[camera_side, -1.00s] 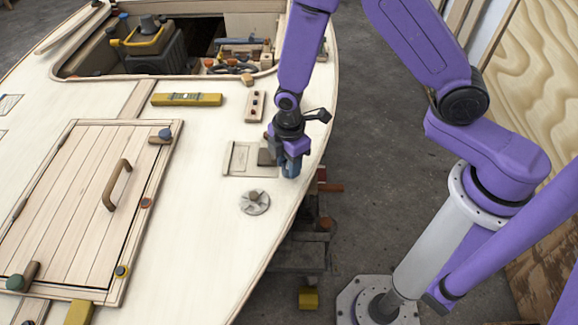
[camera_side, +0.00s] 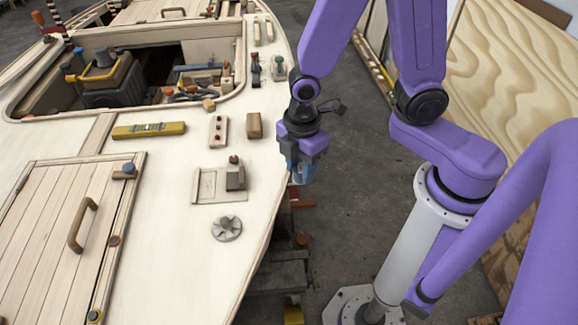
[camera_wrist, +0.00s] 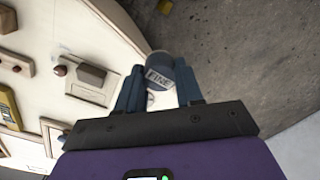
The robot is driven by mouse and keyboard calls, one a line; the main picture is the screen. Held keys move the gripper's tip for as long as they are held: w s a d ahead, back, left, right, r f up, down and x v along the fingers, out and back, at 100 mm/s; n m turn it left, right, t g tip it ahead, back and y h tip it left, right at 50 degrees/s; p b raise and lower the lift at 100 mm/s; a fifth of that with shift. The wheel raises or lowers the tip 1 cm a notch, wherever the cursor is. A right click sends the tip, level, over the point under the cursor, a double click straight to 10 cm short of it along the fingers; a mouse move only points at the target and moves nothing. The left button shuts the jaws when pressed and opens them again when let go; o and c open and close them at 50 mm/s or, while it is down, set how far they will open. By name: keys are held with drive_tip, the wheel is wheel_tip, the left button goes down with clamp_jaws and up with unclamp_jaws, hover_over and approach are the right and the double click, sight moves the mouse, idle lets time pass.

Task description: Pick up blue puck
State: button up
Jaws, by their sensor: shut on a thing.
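The blue puck (camera_wrist: 159,62) is between the fingers of my gripper (camera_wrist: 160,90) in the wrist view. It is a short dark-blue round piece with a pale band lettered "FINE". In the side view my gripper (camera_side: 302,174) is shut on the blue puck (camera_side: 304,173), above the right edge of the pale deck. The fingers partly hide the puck there. It looks raised clear of the deck, but the exact height cannot be told.
The pale plywood deck (camera_side: 170,225) lies left of my gripper, with a flat plate and a block (camera_side: 236,178), a round metal fitting (camera_side: 227,228) and a yellow level (camera_side: 149,130) on it. An open hatch is farther back.

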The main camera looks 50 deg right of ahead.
drive_tip(key=shift+s+d+r, duration=0.25)
drive_tip(key=shift+s+r, duration=0.05)
drive_tip(key=shift+s, duration=0.25)
drive_tip(key=shift+s+d+r, duration=0.25)
drive_tip(key=shift+s, duration=0.35)
drive_tip(key=shift+s+d+r, duration=0.25)
drive_tip(key=shift+s+r, duration=0.05)
drive_tip(key=shift+s, duration=0.25)
